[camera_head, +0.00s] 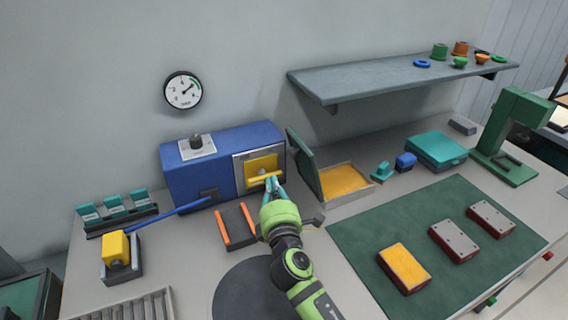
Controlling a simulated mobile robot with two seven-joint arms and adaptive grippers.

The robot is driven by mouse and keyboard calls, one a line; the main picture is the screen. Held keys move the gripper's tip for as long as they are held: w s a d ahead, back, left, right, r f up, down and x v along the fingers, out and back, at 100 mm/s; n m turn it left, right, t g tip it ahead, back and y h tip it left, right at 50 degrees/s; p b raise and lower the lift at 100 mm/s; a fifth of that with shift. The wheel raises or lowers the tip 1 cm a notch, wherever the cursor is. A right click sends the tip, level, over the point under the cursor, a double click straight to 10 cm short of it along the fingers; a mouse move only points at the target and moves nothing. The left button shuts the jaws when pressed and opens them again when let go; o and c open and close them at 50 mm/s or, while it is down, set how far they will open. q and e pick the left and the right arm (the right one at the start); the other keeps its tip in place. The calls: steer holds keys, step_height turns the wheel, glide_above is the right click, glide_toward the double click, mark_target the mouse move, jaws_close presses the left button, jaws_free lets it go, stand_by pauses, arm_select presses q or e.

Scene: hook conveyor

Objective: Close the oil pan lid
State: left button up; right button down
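The oil pan (323,197) looks to be the shallow light-grey tray with orange-yellow contents, right of the blue machine. Its dark green lid (302,162) stands raised along the pan's left side, tilted back to the left, so the pan is open. My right gripper (272,183), green with teal fingertips, is left of the lid, in front of the blue machine's yellow handle (264,178). Its fingertips look close together; I cannot tell whether they touch the handle or hold anything. My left gripper is not in view.
The blue machine (210,165) stands left of the pan. A grey holder with orange strips (236,227) lies beside my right arm. Small teal and blue parts (405,161) and a teal box (437,148) sit right of the pan. The green mat (370,230) has bare room.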

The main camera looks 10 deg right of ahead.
arm_select(q)
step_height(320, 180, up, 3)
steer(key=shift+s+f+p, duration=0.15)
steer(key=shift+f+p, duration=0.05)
steer(key=shift+p, duration=1)
arm_select(e)
steer(key=w+d+r, duration=0.1)
steer(key=w+d, duration=0.3)
steer(key=w, duration=0.1)
steer(key=shift+w, duration=0.3)
steer(key=shift+d+r, duration=0.1)
steer(key=shift+r, duration=0.1)
